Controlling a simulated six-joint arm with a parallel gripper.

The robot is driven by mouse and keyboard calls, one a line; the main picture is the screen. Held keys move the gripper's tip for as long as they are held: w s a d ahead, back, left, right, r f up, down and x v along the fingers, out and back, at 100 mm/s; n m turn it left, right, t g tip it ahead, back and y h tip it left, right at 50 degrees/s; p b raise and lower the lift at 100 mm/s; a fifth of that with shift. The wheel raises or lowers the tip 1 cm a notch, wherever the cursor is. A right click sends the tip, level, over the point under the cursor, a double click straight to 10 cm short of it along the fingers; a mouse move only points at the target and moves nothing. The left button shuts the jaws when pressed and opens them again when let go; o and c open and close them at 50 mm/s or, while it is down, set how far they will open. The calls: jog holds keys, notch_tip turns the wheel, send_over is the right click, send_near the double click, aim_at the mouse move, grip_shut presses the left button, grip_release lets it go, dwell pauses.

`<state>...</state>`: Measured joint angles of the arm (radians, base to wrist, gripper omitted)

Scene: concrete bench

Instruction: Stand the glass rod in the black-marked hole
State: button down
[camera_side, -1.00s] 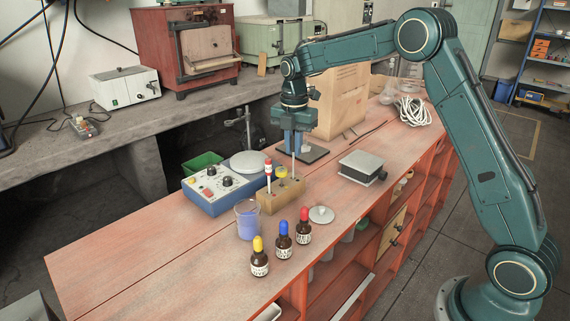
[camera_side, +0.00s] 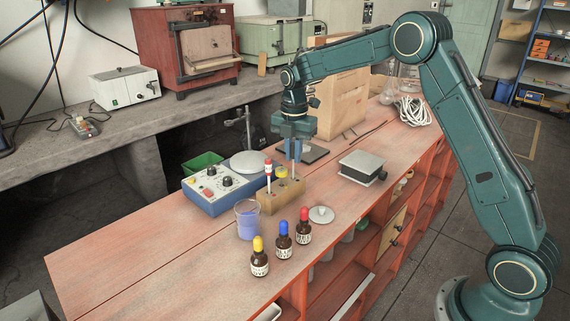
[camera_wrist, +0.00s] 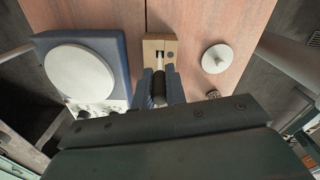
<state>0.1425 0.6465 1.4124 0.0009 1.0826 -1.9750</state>
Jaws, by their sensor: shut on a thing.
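My gripper (camera_side: 294,157) is shut on the thin glass rod (camera_side: 296,168) above the back right end of the wooden block (camera_side: 268,204). The rod looks roughly upright and only a short part shows below the fingers. Its lower end is close to the block's top; I cannot tell whether it is in a hole. In the wrist view my gripper (camera_wrist: 160,90) is over the near end of the block (camera_wrist: 153,45), and a dark round spot (camera_wrist: 170,54) shows on the block. The hole under the rod is hidden. A red-and-white stick (camera_side: 268,174) and a yellow-topped piece (camera_side: 281,172) are at the block.
A blue control box (camera_side: 215,190) with a round plate stands left of the block. A beaker (camera_side: 247,220), several dropper bottles (camera_side: 283,242) and a white disc (camera_side: 321,214) are in front. A grey-topped box (camera_side: 362,167) stands right. The bench's left part is clear.

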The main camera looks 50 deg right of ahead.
jog(key=c, duration=0.9)
grip_release()
jog(key=shift+c, duration=0.2)
jog(key=shift+r, duration=0.15)
jog(key=shift+r, duration=3.35)
jog(key=shift+s+r, duration=0.1)
